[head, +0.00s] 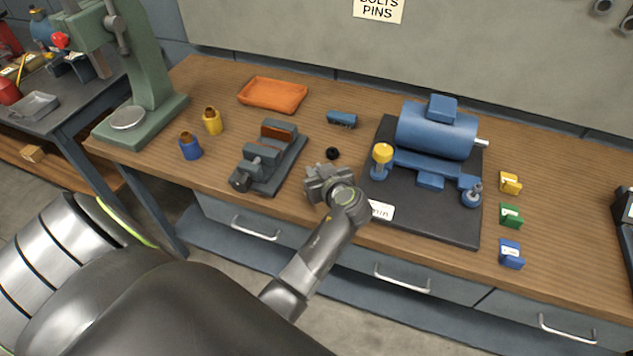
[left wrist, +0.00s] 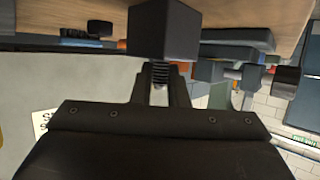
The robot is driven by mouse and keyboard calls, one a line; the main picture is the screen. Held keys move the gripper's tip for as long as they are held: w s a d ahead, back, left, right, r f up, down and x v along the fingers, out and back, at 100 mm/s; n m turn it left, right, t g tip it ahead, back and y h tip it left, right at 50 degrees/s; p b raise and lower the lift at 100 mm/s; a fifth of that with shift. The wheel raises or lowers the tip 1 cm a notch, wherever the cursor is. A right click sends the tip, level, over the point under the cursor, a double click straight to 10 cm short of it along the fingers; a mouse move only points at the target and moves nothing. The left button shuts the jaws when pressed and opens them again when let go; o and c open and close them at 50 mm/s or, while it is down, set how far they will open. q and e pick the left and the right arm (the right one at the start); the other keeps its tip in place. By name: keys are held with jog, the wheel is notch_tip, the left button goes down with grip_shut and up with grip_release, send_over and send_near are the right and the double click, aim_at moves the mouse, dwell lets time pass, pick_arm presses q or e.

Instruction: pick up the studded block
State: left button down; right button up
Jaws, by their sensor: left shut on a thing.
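The studded block (left wrist: 163,32) is dark grey and box-shaped, with a threaded stud (left wrist: 160,74) pointing toward my wrist in the left wrist view. My left gripper (left wrist: 161,90) is shut on it, with its fingers on both sides of the stud. In the head view my left gripper (head: 323,183) is over the front of the bench, between the vise and the dark motor plate. There the block is hard to tell apart from the grey fingers. I cannot tell how far the block is from the bench top. My right gripper is not in view.
The grey vise (head: 268,160) stands left of the gripper. A black ring (head: 332,153) and a blue block (head: 342,120) lie behind it. The blue motor (head: 437,130) sits on a dark plate (head: 440,226) to the right. An orange tray (head: 273,95) is at the back.

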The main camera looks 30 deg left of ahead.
pick_arm(q)
jog(key=shift+s+f, duration=0.15)
jog(key=shift+f, duration=0.1)
jog(key=shift+r, duration=0.15)
